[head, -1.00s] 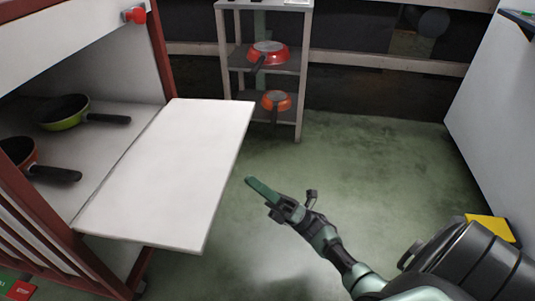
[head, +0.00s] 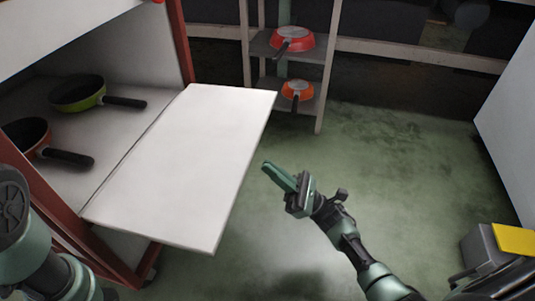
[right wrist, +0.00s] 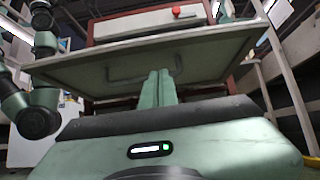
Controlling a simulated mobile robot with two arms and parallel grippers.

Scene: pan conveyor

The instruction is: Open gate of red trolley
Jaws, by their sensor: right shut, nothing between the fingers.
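The red trolley (head: 177,45) stands at the left in the head view. Its white gate (head: 185,165) is folded down and lies about level, sticking out from the trolley's shelf. In the right wrist view the gate's underside (right wrist: 215,58) is above my gripper, with a bent handle (right wrist: 112,78) on it. My right gripper (head: 278,176) is shut and empty, just right of the gate's outer edge and apart from it in the head view; its fingers also show in the right wrist view (right wrist: 157,88). My left arm shows at the lower left; its gripper is out of view.
A green pan (head: 77,93) and an orange-red pan (head: 27,133) lie inside the trolley. A grey rack (head: 325,75) with a red pan (head: 293,40) and an orange pan (head: 297,90) stands behind.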

